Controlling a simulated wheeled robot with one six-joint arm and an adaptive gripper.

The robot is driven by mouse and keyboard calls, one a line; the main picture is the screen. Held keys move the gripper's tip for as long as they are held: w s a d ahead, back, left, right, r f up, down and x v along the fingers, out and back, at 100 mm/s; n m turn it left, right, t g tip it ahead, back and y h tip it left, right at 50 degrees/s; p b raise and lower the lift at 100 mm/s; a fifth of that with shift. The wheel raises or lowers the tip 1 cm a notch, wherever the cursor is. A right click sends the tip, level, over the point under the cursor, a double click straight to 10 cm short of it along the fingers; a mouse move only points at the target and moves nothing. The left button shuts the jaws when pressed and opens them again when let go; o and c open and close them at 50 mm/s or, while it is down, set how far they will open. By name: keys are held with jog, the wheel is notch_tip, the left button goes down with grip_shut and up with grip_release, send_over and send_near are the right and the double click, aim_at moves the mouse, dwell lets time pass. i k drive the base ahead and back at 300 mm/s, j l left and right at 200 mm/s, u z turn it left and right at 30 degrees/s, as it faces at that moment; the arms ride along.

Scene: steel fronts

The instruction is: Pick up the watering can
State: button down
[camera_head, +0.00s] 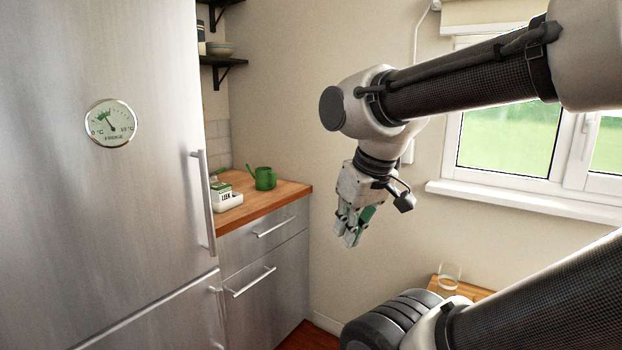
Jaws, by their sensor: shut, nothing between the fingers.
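A green watering can (265,179) stands upright on the wooden countertop (285,190), near its back corner by the wall. Its spout points left. My gripper (349,238) hangs in the air to the right of the counter, fingers pointing down. It is shut and empty, well apart from the can.
A white box with seed-like packets (228,200) sits left of the can. A tall steel fridge (110,200) fills the left, its handle (205,200) jutting out. Drawers (265,240) lie under the counter. A glass (449,275) stands on a low wooden surface, below a window (505,140).

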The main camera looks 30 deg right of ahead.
aim_at(266, 180)
jog(key=z, duration=0.5)
jog(key=i+l+u, duration=0.5)
jog(key=i+l, duration=0.15)
jog(key=i+l+u, duration=0.25)
jog(key=l, duration=0.3)
